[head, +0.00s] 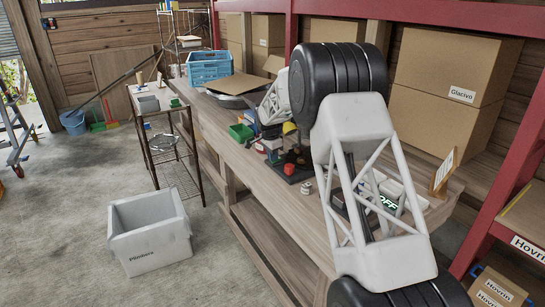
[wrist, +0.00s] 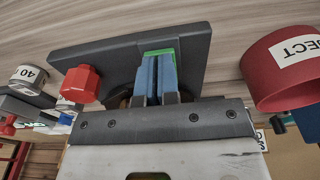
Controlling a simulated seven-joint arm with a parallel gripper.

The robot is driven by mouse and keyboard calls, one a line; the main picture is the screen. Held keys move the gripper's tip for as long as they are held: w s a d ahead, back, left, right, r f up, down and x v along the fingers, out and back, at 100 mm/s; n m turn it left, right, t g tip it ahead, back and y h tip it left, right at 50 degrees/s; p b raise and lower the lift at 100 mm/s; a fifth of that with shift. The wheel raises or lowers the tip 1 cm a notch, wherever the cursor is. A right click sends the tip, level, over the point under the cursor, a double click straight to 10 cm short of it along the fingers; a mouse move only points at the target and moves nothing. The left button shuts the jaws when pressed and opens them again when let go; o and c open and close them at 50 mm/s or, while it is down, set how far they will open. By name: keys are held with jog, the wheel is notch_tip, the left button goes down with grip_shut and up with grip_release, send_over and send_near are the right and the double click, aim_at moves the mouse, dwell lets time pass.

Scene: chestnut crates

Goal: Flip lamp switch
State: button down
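In the wrist view a dark grey plate-like base (wrist: 95,62) lies beyond my gripper (wrist: 160,60). The two blue finger pads are close together, and I see no object between them. A green strip (wrist: 158,51) shows just beyond the fingertips, over the base; I cannot tell whether they touch. A red faceted knob (wrist: 82,84) is at the base's left. I cannot tell which part is the lamp switch. In the head view a dark base (head: 289,169) is on the bench, and the fingertips there are not clear. A lit "OFF" sign (head: 389,204) shows behind my arm.
The wrist view shows a red cylinder (wrist: 285,85) with a partly readable label close on the right and a grey cylinder (wrist: 30,76) at left. The wooden bench (head: 225,130) is cluttered with small items. A blue crate (head: 209,66) and cardboard boxes (head: 440,120) stand farther back.

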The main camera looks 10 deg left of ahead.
jog(key=shift+w+d+f, duration=0.35)
jog(key=shift+d+f, duration=0.35)
jog(key=shift+d, duration=0.1)
jog(key=shift+r, duration=0.15)
notch_tip(320, 180, up, 15)
jog(key=s+a, duration=0.1)
jog(key=a, duration=0.1)
jog(key=shift+r, duration=0.1)
dwell(0.3)
jog(key=shift+d, duration=0.1)
